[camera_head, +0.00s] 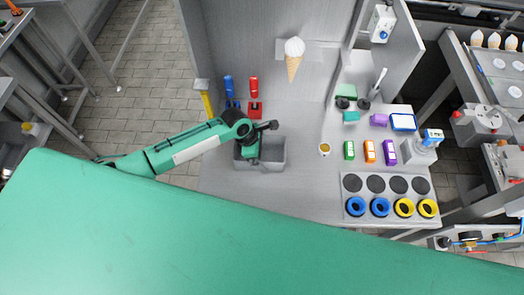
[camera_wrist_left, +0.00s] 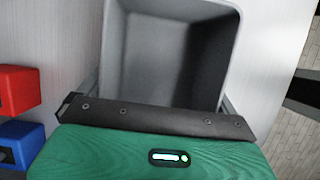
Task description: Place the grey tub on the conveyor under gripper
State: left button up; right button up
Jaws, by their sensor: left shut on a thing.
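The grey tub (camera_head: 272,158) is an open, empty box in the middle of the head view, over the left part of the grey worktop. My left gripper (camera_head: 250,157) comes in from the left and is shut on the tub. In the left wrist view the tub (camera_wrist_left: 165,55) fills the upper middle, with its open inside showing and its near side hidden behind the dark gripper bar. I cannot tell whether its bottom touches the worktop. I cannot pick out the conveyor with certainty. My right gripper is not in view.
The grey worktop (camera_head: 300,190) has free room right of the tub. Red (camera_head: 254,108) and blue (camera_head: 230,100) items stand behind it. A small cup (camera_head: 324,149), coloured boxes (camera_head: 370,151) and a plate with several rings (camera_head: 355,207) lie right. Upright panels (camera_head: 230,40) close the back.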

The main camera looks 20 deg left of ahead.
pick_arm(q)
jog(key=o, duration=0.7)
jog(key=shift+c, duration=0.2)
